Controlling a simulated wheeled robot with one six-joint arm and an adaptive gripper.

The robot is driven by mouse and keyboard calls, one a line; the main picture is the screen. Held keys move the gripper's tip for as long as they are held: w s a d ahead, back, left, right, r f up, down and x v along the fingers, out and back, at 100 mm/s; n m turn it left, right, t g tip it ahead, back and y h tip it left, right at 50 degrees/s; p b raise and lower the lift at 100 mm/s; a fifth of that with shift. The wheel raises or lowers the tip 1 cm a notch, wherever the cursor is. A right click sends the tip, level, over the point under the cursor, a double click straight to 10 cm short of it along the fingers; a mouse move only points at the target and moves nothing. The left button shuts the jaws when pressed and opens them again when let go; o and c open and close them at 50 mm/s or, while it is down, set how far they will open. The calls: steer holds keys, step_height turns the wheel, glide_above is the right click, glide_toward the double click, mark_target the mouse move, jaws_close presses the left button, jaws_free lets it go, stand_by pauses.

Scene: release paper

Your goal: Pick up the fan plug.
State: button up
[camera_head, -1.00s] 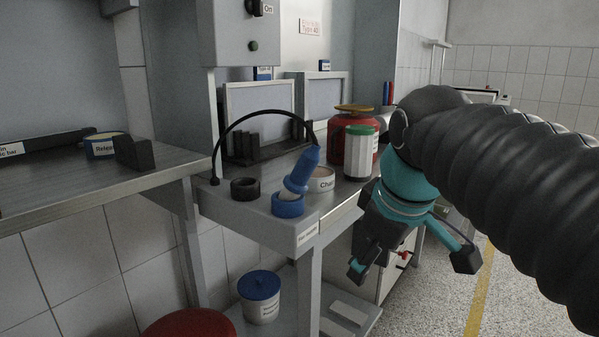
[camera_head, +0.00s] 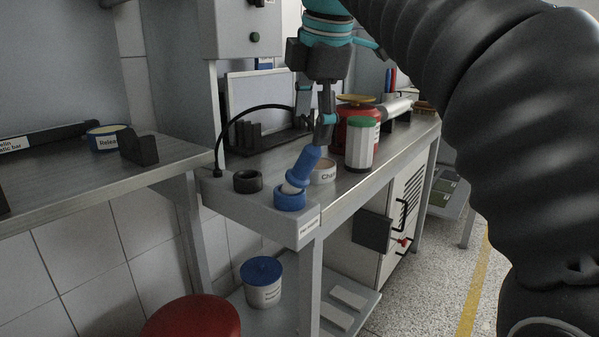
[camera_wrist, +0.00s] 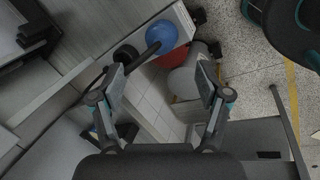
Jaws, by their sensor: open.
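The fan plug (camera_head: 304,163) is a blue, tilted plug with a black cable arching behind it. Its lower end sits at a blue ring (camera_head: 290,200) near the front corner of the bench. My gripper (camera_head: 314,119) is open and points down, above the plug and slightly to its right in the picture. The gap between fingertips and plug is hard to judge. In the wrist view the open fingers (camera_wrist: 160,88) have nothing between their tips. A round blue shape (camera_wrist: 162,36) lies beyond them; I cannot tell whether it is the plug or a lid.
A black ring (camera_head: 247,181) and a pale labelled roll (camera_head: 323,172) flank the plug. A white bottle with a green cap (camera_head: 361,145) and a red container (camera_head: 345,136) stand to the right. A blue-lidded bucket (camera_head: 262,284) and a red stool (camera_head: 192,320) are below.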

mark_target(303, 173)
steer(key=b+x, duration=0.2)
steer(key=x, duration=0.9)
steer(key=shift+w+f, duration=0.15)
steer(key=shift+f, duration=0.05)
jaws_close()
steer(key=shift+r, duration=0.1)
